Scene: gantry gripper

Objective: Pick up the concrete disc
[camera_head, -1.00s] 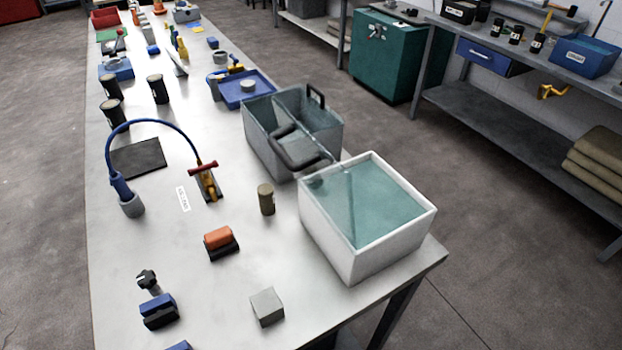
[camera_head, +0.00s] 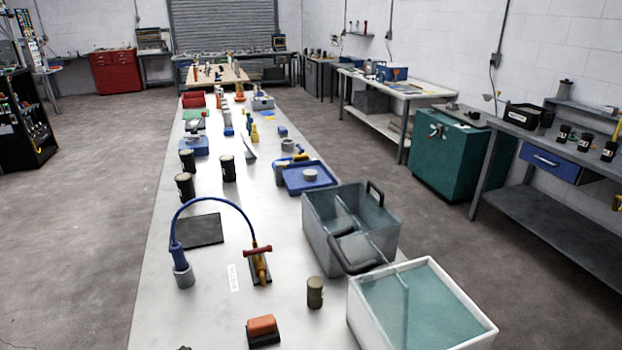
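A small, pale grey round piece (camera_head: 310,175), which looks like the concrete disc, lies on a blue tray (camera_head: 296,188) near the right edge of the long table, beyond the middle. It is small in the picture, so its material is hard to tell. Nothing is seen touching it from above. Neither of my grippers shows in the head view.
The long pale table (camera_head: 205,320) runs away from me. A grey divided tank (camera_head: 333,238) with dark handles and a white water tub (camera_head: 455,305) stand nearer on its right side. A blue hose (camera_head: 213,201), a dark mat (camera_head: 197,232) and black canisters (camera_head: 185,187) occupy the left.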

